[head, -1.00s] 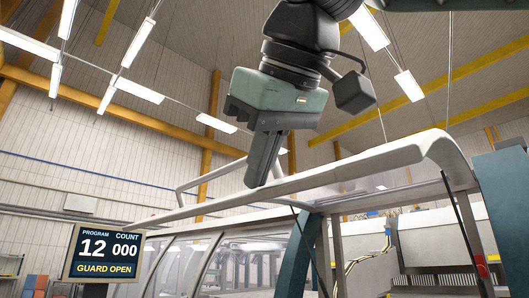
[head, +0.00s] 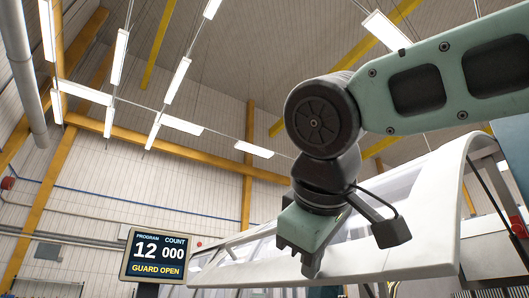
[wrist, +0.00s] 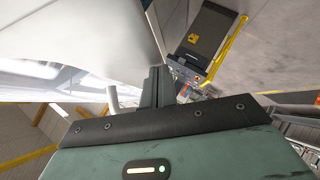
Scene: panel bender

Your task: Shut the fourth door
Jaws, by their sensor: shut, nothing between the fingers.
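The white guard door (head: 400,235) with clear window panes is partly raised and slopes across the right half of the head view. Its pale panel also fills the upper left of the wrist view (wrist: 80,40). My gripper (head: 312,266) hangs in front of the door, near its lower edge, fingers pointing down. In the wrist view the shut fingers (wrist: 157,85) are beside the panel's edge; I cannot tell if they touch it. Nothing is held. Whether this is the fourth door cannot be read from the frames.
A display (head: 156,256) at the lower left reads program 12, count 000, GUARD OPEN. A dark-screened panel (wrist: 207,35) with a yellow bar beside it shows in the wrist view. A dark teal machine post stands at the right edge.

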